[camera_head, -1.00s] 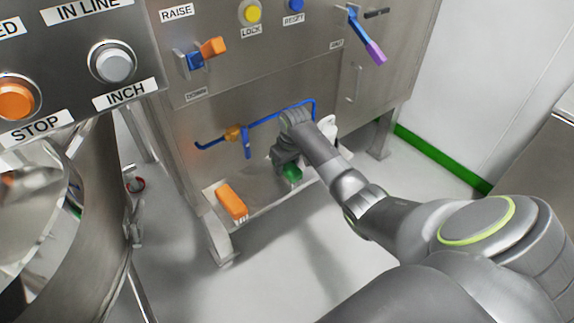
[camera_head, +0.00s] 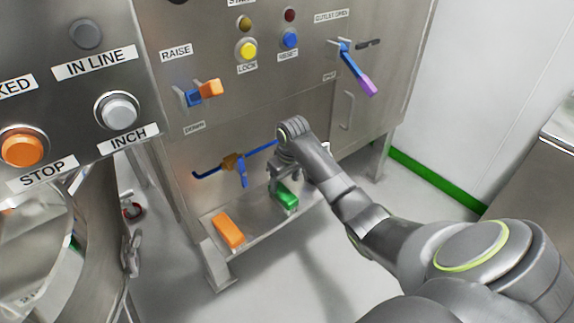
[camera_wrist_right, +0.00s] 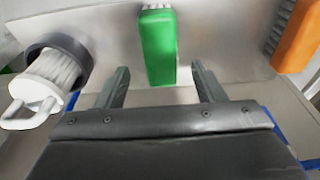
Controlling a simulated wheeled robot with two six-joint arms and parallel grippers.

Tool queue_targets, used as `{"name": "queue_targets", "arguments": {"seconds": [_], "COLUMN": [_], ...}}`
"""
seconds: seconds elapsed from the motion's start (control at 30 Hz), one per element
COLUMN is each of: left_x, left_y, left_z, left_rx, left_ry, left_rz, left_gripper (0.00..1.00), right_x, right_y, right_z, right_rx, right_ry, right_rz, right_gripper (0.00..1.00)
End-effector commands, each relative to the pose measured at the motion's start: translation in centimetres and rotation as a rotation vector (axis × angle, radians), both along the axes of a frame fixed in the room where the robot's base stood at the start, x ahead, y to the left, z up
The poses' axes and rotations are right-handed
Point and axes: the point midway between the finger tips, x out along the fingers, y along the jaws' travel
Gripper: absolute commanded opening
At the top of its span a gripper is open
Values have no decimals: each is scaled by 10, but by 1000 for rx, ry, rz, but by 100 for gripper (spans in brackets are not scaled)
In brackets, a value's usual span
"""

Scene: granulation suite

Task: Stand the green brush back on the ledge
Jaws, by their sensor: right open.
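The green brush (camera_head: 286,197) is on the ledge (camera_head: 262,226) low on the machine's front, to the right of an orange brush. In the right wrist view the green brush (camera_wrist_right: 158,48) lies just beyond the fingertips, with pale bristles at its top end. My right gripper (camera_head: 278,188) is open and apart from the brush, close to it. In the right wrist view its two fingers (camera_wrist_right: 160,80) are spread with nothing between them. My left gripper is not in view.
The orange brush (camera_head: 228,230) shares the ledge. Levers and buttons cover the panel above.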

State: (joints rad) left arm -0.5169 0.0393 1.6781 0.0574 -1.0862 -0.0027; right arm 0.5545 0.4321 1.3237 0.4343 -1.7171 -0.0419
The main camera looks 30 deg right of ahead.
Motion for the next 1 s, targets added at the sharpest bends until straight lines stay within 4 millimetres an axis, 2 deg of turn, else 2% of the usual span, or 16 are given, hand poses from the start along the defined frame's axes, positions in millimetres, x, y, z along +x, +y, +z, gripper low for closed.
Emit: {"name": "queue_targets", "arguments": {"seconds": [0.1, 0.3, 0.5, 0.67, 0.77, 0.87, 1.0], "left_x": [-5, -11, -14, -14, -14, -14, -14], "left_y": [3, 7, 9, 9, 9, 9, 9], "left_z": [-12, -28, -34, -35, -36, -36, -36], "left_rx": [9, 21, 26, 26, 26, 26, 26], "left_ry": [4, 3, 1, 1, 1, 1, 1], "left_rz": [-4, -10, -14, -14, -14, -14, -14], "left_gripper": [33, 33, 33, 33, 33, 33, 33], "right_x": [-3, -7, -9, -9, -13, -25, -56], "right_y": [-1, -1, -1, -1, 2, 13, 36], "right_z": [22, 45, 55, 55, 47, 26, -10], "right_rx": [-2, -1, 0, 0, 0, 0, 5], "right_ry": [-3, -2, 0, 0, -11, -55, -176], "right_rz": [-1, 0, -1, -1, 3, 14, 29], "right_gripper": [62, 62, 62, 62, 62, 62, 62]}}
